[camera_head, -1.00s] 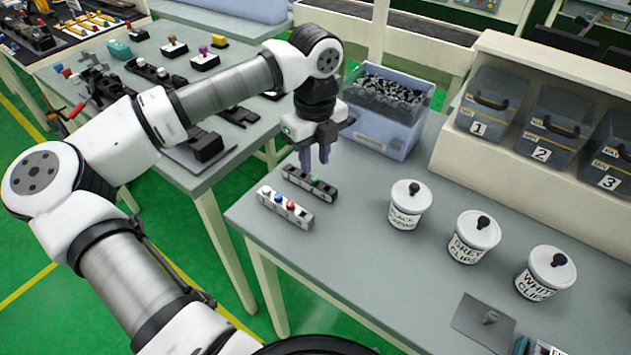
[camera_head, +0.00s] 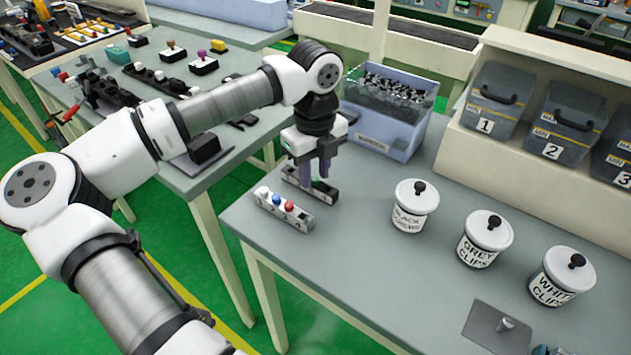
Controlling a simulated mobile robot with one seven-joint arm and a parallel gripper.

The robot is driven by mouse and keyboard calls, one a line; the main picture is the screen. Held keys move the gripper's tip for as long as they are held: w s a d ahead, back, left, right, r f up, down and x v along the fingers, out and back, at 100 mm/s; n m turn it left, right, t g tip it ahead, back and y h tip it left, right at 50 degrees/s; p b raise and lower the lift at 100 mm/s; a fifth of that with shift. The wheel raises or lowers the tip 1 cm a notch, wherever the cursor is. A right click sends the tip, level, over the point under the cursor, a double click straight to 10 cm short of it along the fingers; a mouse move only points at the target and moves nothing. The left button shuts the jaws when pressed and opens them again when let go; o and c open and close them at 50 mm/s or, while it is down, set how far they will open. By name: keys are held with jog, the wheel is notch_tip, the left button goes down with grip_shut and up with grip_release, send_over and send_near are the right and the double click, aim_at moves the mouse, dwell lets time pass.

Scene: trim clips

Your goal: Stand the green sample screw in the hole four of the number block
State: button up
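The number block (camera_head: 284,215) is a pale grey bar near the left edge of the bench, with white, blue and red screws standing in it from left to right. Its right end carries no screw; the marks on its face are too small to read. A darker block (camera_head: 329,196) lies just behind it. My gripper (camera_head: 314,177) points down over this darker block, its two fingers apart and reaching close to its top.
A blue-grey bin of dark parts (camera_head: 388,115) stands behind my gripper. Lidded white jars (camera_head: 415,207) stand to the right, below a shelf with numbered bins (camera_head: 494,98). The bench between the blocks and the jars is clear.

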aim_at(314, 178)
jog(key=shift+c, duration=0.4)
grip_shut()
jog(key=shift+r, duration=0.15)
jog(key=shift+r+p, duration=1.15)
jog(key=shift+r, duration=1.25)
